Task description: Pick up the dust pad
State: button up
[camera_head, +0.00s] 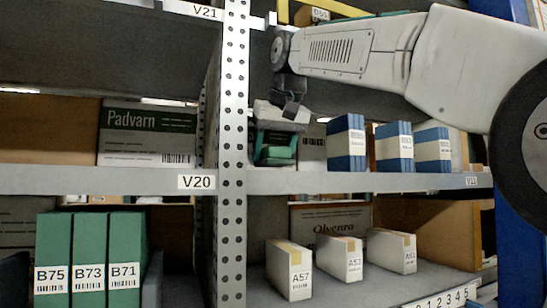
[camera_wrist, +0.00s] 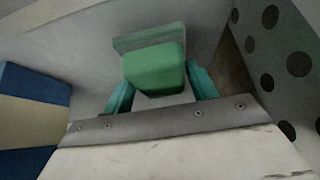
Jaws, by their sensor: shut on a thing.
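The dust pad is a rounded green block (camera_wrist: 153,68) between the teal fingers of my gripper (camera_wrist: 160,88) in the wrist view. A paler grey-green strip shows along its far edge. In the head view, the pad (camera_head: 276,154) shows below the wrist, with my gripper (camera_head: 275,146) pointing down around it. My gripper is shut on the pad. I cannot tell whether the pad touches the shelf. Its lower side is partly hidden.
The perforated upright (camera_head: 233,130) stands close left of my gripper. Several blue-and-cream boxes (camera_head: 346,145) stand to the right on the same shelf. A Padvarn box (camera_head: 147,134) is left of the upright. Green binders (camera_head: 90,250) and white boxes (camera_head: 289,270) stand below.

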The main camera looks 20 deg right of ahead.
jog(key=shift+r, duration=0.5)
jog(key=shift+v, duration=0.8)
jog(key=s+r, duration=0.1)
jog(key=s, duration=1.4)
jog(key=shift+a+r, duration=0.2)
jog(key=shift+a, duration=0.25)
jog(key=shift+o, duration=0.6)
